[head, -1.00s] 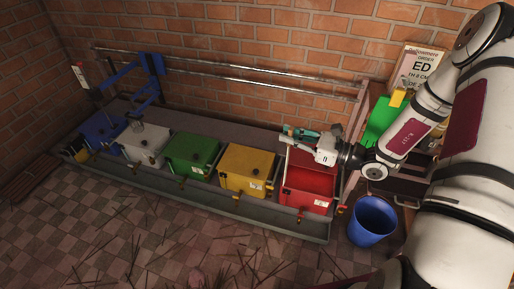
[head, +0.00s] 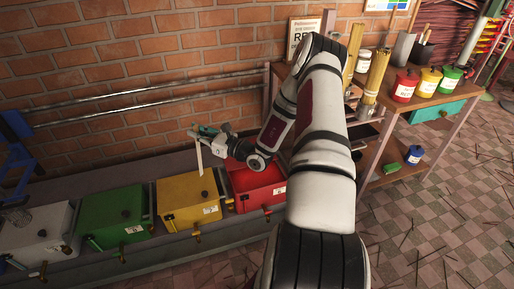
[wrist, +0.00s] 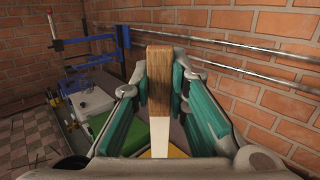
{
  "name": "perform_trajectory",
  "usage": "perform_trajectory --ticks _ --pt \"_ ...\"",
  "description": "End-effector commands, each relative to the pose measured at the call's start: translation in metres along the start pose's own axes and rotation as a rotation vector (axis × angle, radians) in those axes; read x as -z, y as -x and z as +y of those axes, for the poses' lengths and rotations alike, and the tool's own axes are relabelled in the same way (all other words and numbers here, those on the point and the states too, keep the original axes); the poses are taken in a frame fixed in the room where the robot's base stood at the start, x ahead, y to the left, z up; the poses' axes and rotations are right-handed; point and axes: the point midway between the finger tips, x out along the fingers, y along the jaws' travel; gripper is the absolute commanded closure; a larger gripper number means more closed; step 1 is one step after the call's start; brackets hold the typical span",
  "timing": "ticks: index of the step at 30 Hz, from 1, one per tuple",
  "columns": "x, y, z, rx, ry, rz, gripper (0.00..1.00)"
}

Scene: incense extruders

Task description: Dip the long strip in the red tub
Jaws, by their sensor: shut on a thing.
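The long strip (head: 199,158) is a thin pale piece hanging down from my gripper (head: 203,131) in the head view. In the wrist view the strip (wrist: 159,90) has a brown wooden part clamped between my teal fingers and a pale white part. The open red tub (head: 284,190) stands to the lower right of my gripper, partly hidden by my arm. The strip appears above the back of the yellow tub, left of the red tub's opening. It looks clear of both tubs.
Yellow (head: 188,212), green (head: 110,228) and white (head: 35,240) lidded tubs stand in a row left of the red tub. Metal rails (head: 150,97) run along the brick wall behind. A wooden table (head: 425,122) with containers stands to the right.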

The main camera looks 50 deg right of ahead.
Motion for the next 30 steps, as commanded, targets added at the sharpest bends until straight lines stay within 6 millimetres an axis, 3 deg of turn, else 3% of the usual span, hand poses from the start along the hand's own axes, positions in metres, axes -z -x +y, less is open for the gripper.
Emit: perform_trajectory --ticks 1,6,12,15,21,30 --pt "0.022 0.005 -0.025 0.068 0.003 -0.009 0.98" --pt "0.066 0.031 -0.101 0.289 0.03 -0.038 0.98" --pt "0.115 0.079 -0.18 0.539 0.068 -0.069 0.98" --pt "0.134 0.104 -0.21 0.64 0.087 -0.081 0.98" --pt "0.155 0.138 -0.244 0.764 0.112 -0.096 0.98" --pt "0.165 0.148 -0.252 0.795 0.12 -0.098 0.98"
